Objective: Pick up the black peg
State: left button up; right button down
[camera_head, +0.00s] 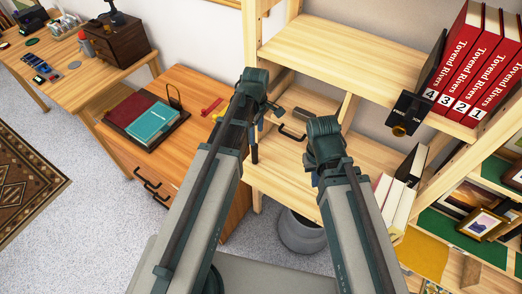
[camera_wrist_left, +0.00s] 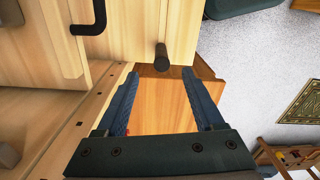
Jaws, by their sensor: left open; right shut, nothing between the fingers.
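The black peg (camera_wrist_left: 161,57) is a short dark cylinder at the pale wooden edge in the left wrist view, with its round end toward the camera. In the head view, a dark upright piece (camera_head: 254,150) below my left wrist looks like the same peg. My left gripper (camera_wrist_left: 160,74) is open, its two blue fingers spread. The peg appears between and just beyond the fingertips, not gripped; the exact gap is hard to tell. My right gripper (camera_head: 315,179) is shut and empty over the shelf, mostly hidden behind its own wrist.
A wooden shelf unit (camera_head: 340,50) holds red binders (camera_head: 470,65) at right. A black handle (camera_head: 291,133) is close to the left gripper. An orange-brown cabinet (camera_head: 185,80) carries books on a tray. A grey bin (camera_head: 302,232) stands on the carpet below.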

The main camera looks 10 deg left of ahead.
aim_at(256, 146)
pick_arm(q)
notch_tip(256, 146, down, 9)
jog(key=b, duration=0.8)
jog(key=shift+s+r+b, duration=0.1)
jog(key=shift+b, duration=0.25)
pick_arm(e)
notch_tip(256, 146, down, 9)
jog(key=shift+r, duration=0.15)
pick_arm(q)
jog(key=shift+r, duration=0.1)
jog(key=f+b, duration=0.5)
jog(key=shift+a+f, duration=0.2)
jog(key=shift+a, duration=0.15)
pick_arm(e)
notch_tip(256, 146, down, 5)
jog(key=shift+f, duration=0.15)
pick_arm(q)
jog(key=shift+r, duration=0.1)
grip_shut()
